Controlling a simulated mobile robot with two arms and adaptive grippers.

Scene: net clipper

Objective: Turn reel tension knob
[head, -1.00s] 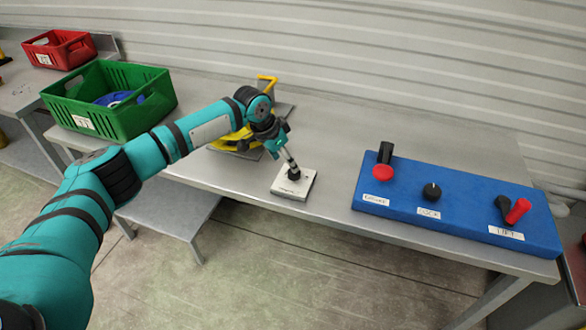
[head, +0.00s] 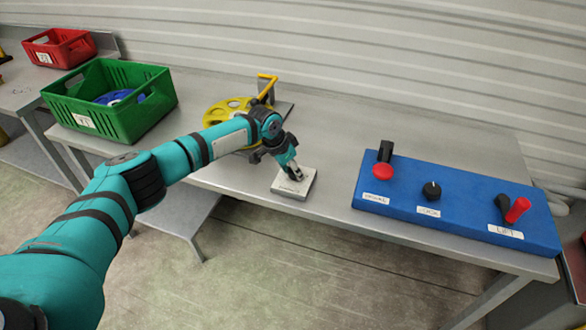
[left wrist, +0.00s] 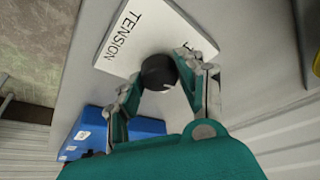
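The round black tension knob (left wrist: 158,72) sits on a small white plate marked TENSION in the left wrist view. In the head view the plate (head: 306,184) lies near the table's front edge, and my gripper hides most of the knob. My left gripper (head: 291,175) points down at the knob from above. In the left wrist view its two fingertips (left wrist: 159,65) lie on opposite sides of the knob, very close to it. I cannot tell whether both fingers press on it. A short pale mark shows on the knob's top. My right gripper is not in view.
A blue panel (head: 460,206) with red and black controls stands to the right. A yellow reel (head: 226,110) with a yellow crank is just behind my left arm. A green crate (head: 150,112) holds something blue; a red crate (head: 78,50) is farther left. Table between plate and panel is clear.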

